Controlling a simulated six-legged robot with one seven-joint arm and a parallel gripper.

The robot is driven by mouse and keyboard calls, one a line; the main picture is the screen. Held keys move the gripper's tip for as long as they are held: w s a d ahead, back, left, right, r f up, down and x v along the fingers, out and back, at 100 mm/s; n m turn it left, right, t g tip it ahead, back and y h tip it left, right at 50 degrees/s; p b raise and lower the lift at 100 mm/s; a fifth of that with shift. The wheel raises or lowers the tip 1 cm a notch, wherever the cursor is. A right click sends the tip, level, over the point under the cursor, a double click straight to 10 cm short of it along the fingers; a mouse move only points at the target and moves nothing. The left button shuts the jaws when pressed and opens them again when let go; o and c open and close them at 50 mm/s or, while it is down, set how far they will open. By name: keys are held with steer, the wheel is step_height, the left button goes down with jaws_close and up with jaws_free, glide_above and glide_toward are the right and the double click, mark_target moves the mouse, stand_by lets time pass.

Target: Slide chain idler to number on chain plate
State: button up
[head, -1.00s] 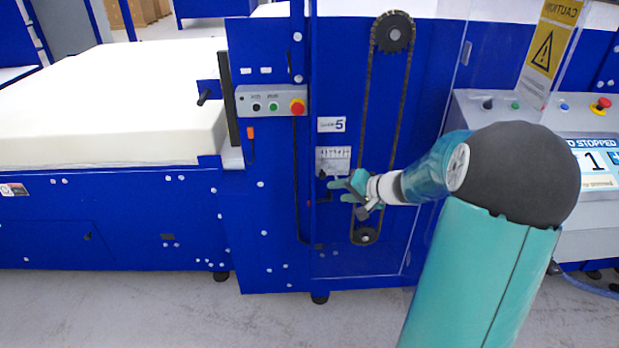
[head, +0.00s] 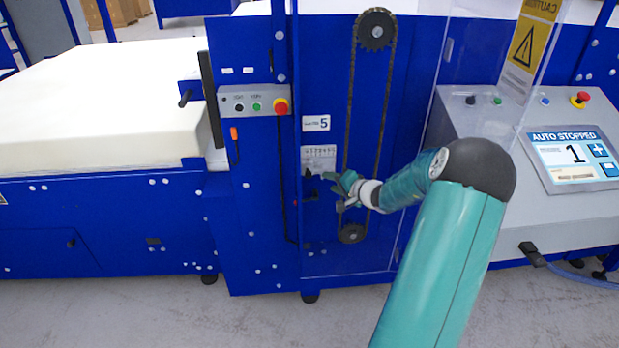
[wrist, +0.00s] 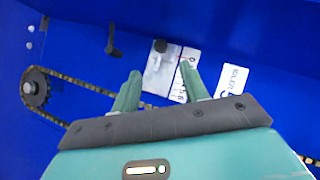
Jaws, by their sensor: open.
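The chain plate (head: 318,160) is a pale plate with a row of numbers on the blue panel, left of the chain (head: 383,130). In the wrist view the plate (wrist: 158,72) lies beyond my fingertips. My gripper (head: 333,184) is open and empty, just below and right of the plate.
The upper sprocket (head: 375,30) and lower sprocket (head: 352,233) carry the chain. A clear guard edge stands right of the chain. A button box (head: 255,101) is at left. A console screen (head: 568,156) reads "AUTO STOPPED" and 1. A foam block (head: 100,100) lies at left.

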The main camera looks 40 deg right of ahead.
mark_target(310, 176)
steer(key=x, duration=1)
steer(key=shift+w, duration=0.1)
